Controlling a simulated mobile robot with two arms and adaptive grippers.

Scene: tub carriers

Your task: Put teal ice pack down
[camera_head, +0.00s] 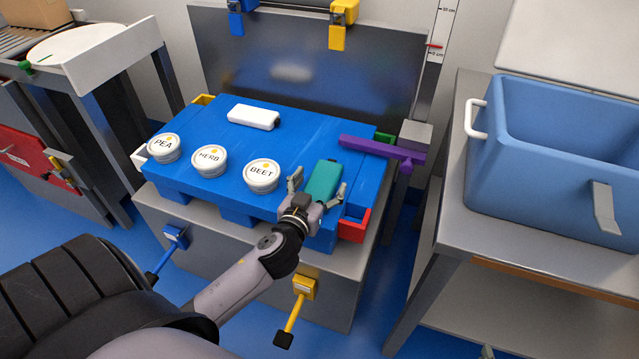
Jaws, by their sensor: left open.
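The teal ice pack (323,181) lies on the blue slab (215,125), near its right front part. My left gripper (318,189) reaches in from the front left with its fingers spread on either side of the near end of the ice pack. It is open. Its palm hides the nearest edge of the pack, and I cannot tell whether the fingers touch it. My right gripper is not in view.
Tubs labelled PEA (163,148), HERB (209,160) and BEET (261,175) stand on the slab. A white pack (254,117) lies behind them. A purple bar (383,151) juts over the right edge. A blue bin (550,180) stands on the right table.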

